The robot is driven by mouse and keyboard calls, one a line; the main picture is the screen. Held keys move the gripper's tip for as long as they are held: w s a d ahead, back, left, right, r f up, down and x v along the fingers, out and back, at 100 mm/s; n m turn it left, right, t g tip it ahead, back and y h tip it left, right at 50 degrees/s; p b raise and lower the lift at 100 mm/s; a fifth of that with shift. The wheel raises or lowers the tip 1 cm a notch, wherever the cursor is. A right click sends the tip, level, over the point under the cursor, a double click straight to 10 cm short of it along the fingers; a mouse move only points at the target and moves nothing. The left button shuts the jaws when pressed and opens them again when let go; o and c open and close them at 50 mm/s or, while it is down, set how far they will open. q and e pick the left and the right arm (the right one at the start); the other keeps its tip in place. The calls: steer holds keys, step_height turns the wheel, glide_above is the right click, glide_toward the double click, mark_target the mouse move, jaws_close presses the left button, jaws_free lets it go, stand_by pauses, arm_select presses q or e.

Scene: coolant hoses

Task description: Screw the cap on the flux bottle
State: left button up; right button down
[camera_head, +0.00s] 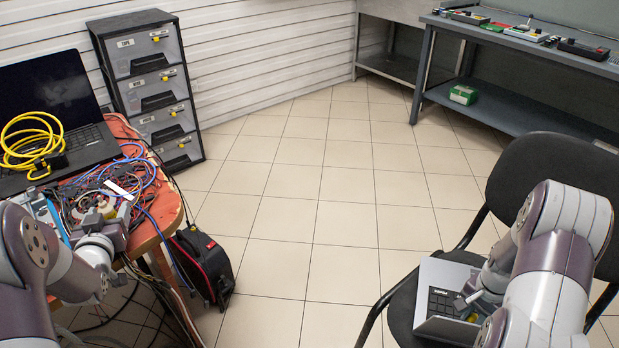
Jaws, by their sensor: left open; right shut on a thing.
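I cannot make out a flux bottle or its cap in the head view. My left gripper (106,209) is open over the front right part of the red-topped table, among tangled wires; its fingertips are small and partly lost in the clutter. My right gripper (464,301) is low over the chair, at the right side of a silver laptop (437,275). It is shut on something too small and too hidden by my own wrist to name.
The red table (167,220) carries a dark laptop (50,95), a yellow cable coil (30,140) and many wires (143,172). A drawer cabinet (150,90) stands behind it. A black bag (205,262) is on the floor. The tiled floor mid-view is clear; a workbench (520,48) is at back right.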

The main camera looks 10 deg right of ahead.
arm_select(q)
steer(key=shift+c, duration=0.3)
steer(key=c, duration=1)
